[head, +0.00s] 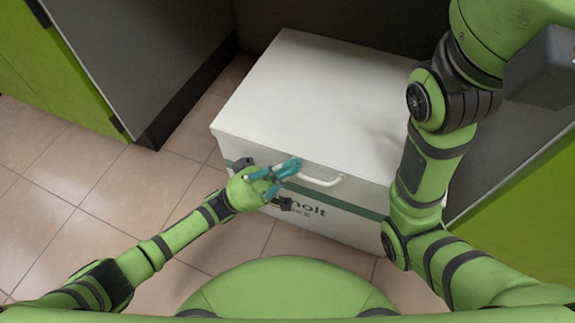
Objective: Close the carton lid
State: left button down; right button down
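The carton is a large white box with a green stripe and dark lettering on its front wall (345,225). Its white lid (315,95) lies flat over the top, with its front edge along the box's front. I cannot tell if a thin gap is left under that edge. A white handle (322,181) sits at the front, just below the lid's edge. My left gripper (294,166) is at the front edge, beside the handle's left end. Its teal fingers come together at the tips, and nothing clearly shows between them. My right gripper is out of view.
A dark grey panel with a green cabinet (60,60) stands at the left, and another green surface (525,195) at the right. My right arm rises over the carton's right side. Tiled floor (100,190) is free at the left and front.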

pick_arm(q)
jog(key=shift+s+d+f+n+t, duration=0.1)
jog(key=shift+f+n+t, duration=0.25)
jog(key=shift+f, duration=0.45)
jog(key=a+v, duration=0.1)
jog(key=v, duration=1)
jog(key=shift+r, duration=0.35)
jog(key=shift+a, duration=0.15)
